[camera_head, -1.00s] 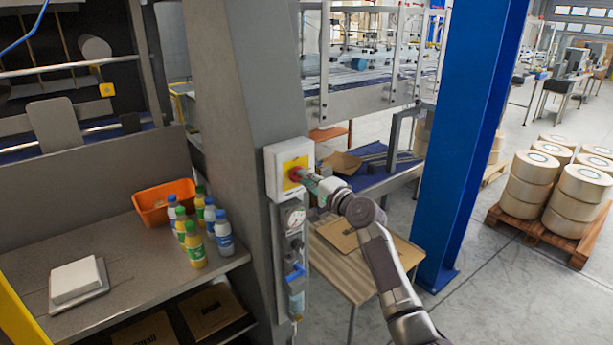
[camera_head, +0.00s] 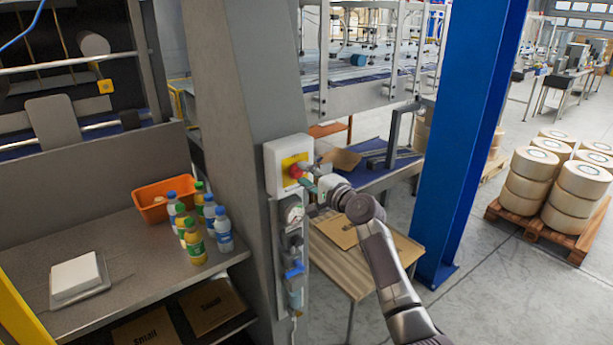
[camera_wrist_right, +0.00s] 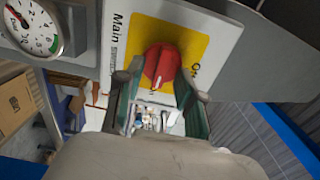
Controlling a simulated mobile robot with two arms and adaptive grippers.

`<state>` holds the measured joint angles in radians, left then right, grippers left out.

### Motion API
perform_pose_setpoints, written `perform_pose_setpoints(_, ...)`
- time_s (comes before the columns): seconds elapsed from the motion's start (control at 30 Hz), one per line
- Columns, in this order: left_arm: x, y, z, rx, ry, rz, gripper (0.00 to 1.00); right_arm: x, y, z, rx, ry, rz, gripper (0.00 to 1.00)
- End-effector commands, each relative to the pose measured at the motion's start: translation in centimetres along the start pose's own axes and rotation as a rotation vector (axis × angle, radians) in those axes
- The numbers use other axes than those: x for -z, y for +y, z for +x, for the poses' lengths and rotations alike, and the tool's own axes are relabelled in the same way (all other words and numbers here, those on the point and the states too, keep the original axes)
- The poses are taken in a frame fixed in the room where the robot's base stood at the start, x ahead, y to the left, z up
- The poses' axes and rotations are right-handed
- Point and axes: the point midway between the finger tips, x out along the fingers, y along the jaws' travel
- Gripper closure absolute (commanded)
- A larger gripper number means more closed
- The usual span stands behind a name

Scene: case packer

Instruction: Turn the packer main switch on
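The packer main switch is a red rotary knob (camera_head: 295,171) on a yellow plate in a white box (camera_head: 273,172), fixed to the grey column. In the right wrist view the red knob (camera_wrist_right: 161,64) sits on the yellow plate (camera_wrist_right: 193,36), with the printed word "Main" beside it. My right gripper (camera_head: 314,174) is just in front of the knob, to its right in the head view. In the wrist view its two fingers (camera_wrist_right: 158,88) are spread, one on each side of the knob, with gaps visible. Nothing is held. My left gripper is not in view.
A pressure gauge (camera_head: 292,214) and blue valve fittings (camera_head: 294,270) hang below the switch box. A wooden table (camera_head: 345,262) stands behind my right arm. A blue post (camera_head: 468,150) rises to the right. Bottles and an orange bin (camera_head: 152,212) stand on the left counter.

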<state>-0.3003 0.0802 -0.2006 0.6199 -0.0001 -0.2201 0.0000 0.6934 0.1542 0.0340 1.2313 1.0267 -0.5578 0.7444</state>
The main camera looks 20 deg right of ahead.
Motion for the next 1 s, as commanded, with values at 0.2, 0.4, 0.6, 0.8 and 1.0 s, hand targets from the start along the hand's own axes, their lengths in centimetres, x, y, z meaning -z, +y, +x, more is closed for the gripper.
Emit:
perform_pose_setpoints(0.2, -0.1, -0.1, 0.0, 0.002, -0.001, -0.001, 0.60, 0.0, 0.1, -0.6, -0.001, -0.001, -0.001, 0.62)
perform_pose_setpoints(0.4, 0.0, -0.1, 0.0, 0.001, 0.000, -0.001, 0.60, 0.0, 0.1, -3.6, -0.001, 0.000, -0.002, 0.62)
perform_pose_setpoints(0.6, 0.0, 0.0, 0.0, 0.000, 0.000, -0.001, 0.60, 0.1, 0.2, -8.0, -0.002, 0.001, -0.002, 0.62)
perform_pose_setpoints(0.8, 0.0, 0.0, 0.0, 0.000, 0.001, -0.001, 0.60, 0.1, 0.1, -11.0, -0.002, 0.001, -0.001, 0.62)
perform_pose_setpoints(1.0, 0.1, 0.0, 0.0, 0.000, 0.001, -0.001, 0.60, 0.1, 0.1, -12.0, -0.001, 0.000, 0.000, 0.62)
